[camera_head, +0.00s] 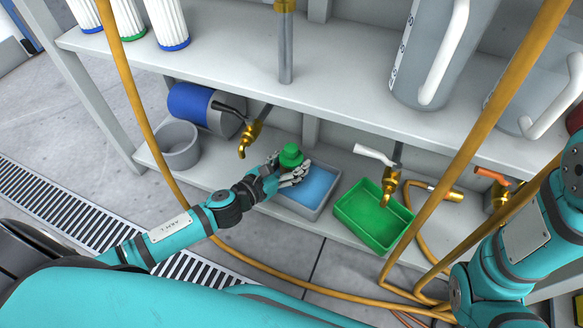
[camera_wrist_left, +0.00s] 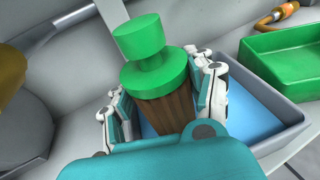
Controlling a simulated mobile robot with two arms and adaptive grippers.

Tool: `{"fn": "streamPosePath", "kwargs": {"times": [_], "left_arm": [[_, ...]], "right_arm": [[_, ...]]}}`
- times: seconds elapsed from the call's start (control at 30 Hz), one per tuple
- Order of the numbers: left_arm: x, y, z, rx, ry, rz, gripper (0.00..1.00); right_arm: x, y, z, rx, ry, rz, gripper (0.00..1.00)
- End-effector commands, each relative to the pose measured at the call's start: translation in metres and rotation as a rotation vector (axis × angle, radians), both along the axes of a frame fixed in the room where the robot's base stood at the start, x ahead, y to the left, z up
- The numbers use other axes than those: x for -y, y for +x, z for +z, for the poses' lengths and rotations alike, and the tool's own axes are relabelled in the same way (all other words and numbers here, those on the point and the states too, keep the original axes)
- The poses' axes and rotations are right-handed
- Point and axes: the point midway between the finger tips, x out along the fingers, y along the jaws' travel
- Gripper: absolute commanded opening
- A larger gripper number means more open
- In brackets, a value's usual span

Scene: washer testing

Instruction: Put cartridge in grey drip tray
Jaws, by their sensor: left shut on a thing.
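The cartridge (camera_wrist_left: 155,72) has a green stepped cap and a brown ribbed body. My left gripper (camera_wrist_left: 165,100) is shut on its body, with the green cap facing up toward the wrist camera. In the head view my left gripper (camera_head: 290,174) holds the cartridge (camera_head: 291,157) at the left part of the grey drip tray (camera_head: 322,210), which has blue inside. The cartridge's lower end is hidden, so I cannot tell whether it touches the tray. The tray also shows in the left wrist view (camera_wrist_left: 290,136). My right gripper is not in view.
A green tray (camera_head: 372,214) stands right of the grey tray. A grey round container (camera_head: 178,145) and a blue cylinder (camera_head: 192,104) are at the left. Brass taps (camera_head: 248,138) (camera_head: 390,186) hang above the lower shelf. Orange hoses (camera_head: 148,120) cross the front.

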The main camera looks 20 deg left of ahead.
Motion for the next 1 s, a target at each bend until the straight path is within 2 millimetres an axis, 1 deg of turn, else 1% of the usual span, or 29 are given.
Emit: {"fn": "streamPosePath", "kwargs": {"times": [0.03, 0.23, 0.37, 0.4, 0.57, 0.6, 0.8, 0.9, 1.0], "left_arm": [[0.0, 0.0005, -0.004, 0.002, -0.001, 0.0, 0.16], [-0.0001, 0.0005, -0.0009, 0.002, 0.0, 0.0, 0.16], [0.0, 0.0005, -0.0048, 0.002, 0.0, 0.0, 0.16], [-0.0002, 0.0004, -0.0056, 0.001, 0.001, 0.0, 0.56], [-0.0001, 0.0002, -0.0047, 0.001, 0.001, 0.0, 0.77], [-0.0001, 0.0002, -0.0047, 0.001, 0.001, 0.0, 0.79], [-0.0001, 0.0003, -0.0045, 0.001, 0.001, 0.0, 0.79], [-0.0001, 0.0004, -0.0004, 0.002, 0.0, 0.0, 0.79], [-0.0025, -0.0072, 0.0009, 0.0, -0.001, 0.0, 0.79]], "right_arm": [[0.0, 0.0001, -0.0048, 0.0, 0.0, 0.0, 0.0], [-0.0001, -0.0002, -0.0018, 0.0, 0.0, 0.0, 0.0], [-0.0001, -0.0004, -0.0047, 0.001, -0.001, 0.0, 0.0], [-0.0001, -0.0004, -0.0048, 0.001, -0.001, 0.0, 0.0], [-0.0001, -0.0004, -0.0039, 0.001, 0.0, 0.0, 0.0], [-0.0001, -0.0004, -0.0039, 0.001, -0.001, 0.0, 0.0], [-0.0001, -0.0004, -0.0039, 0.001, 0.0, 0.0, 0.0], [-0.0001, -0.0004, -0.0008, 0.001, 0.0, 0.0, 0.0], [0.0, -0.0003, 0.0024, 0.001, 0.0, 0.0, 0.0]]}}
